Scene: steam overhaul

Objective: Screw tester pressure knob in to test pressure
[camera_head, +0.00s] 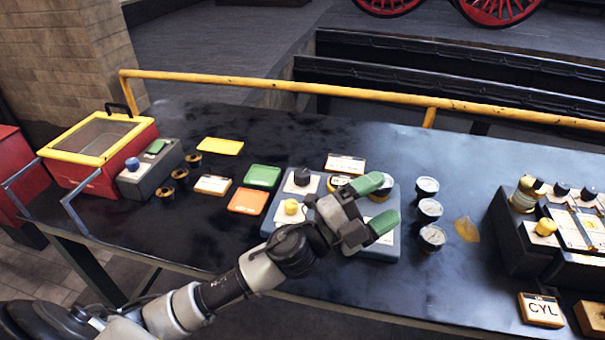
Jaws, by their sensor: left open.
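A blue-grey instrument box (385,252) lies on the dark bench at the middle, likely the tester. It carries a black knob (302,176) and a yellow knob (291,206) on white plates at its left side. My left gripper (378,202) is over the right part of this box, its two green-tipped fingers apart and pointing right. The gripper and wrist hide part of the box's top. Which knob sets the pressure cannot be read. My right gripper is out of view.
A grey box with a blue knob (132,163) stands beside a red, yellow-rimmed case (98,137) at left. Several gauges (428,210) stand right of the middle box. A black unit (515,232) and a CYL sign (541,310) are at right. A yellow rail (270,84) runs behind.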

